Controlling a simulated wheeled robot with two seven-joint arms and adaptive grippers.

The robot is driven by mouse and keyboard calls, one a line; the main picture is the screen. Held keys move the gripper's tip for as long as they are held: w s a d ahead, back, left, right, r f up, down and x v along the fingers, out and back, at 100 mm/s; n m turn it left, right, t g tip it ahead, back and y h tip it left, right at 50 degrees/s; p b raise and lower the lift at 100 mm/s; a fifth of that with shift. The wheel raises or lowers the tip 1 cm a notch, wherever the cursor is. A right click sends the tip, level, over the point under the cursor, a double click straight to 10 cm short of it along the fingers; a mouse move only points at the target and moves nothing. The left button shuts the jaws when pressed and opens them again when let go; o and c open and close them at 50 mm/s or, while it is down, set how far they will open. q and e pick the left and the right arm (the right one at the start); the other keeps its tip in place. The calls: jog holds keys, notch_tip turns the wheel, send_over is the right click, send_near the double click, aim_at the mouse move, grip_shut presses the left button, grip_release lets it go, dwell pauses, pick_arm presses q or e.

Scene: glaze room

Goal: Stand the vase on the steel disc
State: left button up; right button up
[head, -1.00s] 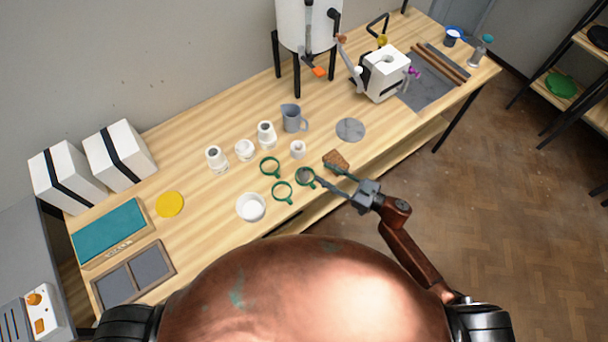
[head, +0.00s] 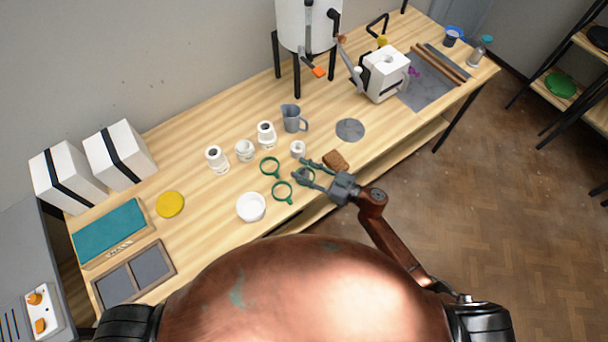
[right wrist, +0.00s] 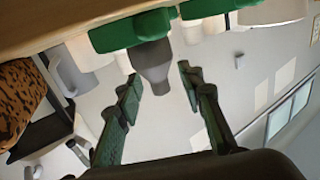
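The small grey vase (head: 307,174) stands at the front of the bench in a green ring holder, partly hidden by my right gripper in the head view. The right wrist view is upside down and shows the vase (right wrist: 152,62) in front of a green holder part (right wrist: 130,32). My right gripper (head: 299,172) is open, its fingers on either side of the vase; I cannot tell whether they touch it. It also shows open in the right wrist view (right wrist: 158,78). The steel disc (head: 350,130) lies flat and bare, behind and right of the vase. My left gripper is not in view.
A brown sponge (head: 336,160) lies close to my right gripper. Two empty green rings (head: 270,166), a small white cup (head: 298,148), a white bowl (head: 251,208) and a grey jug (head: 291,118) stand nearby. The bench between disc and grey slab (head: 428,92) is clear.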

jog(key=shift+c, duration=0.2)
grip_shut()
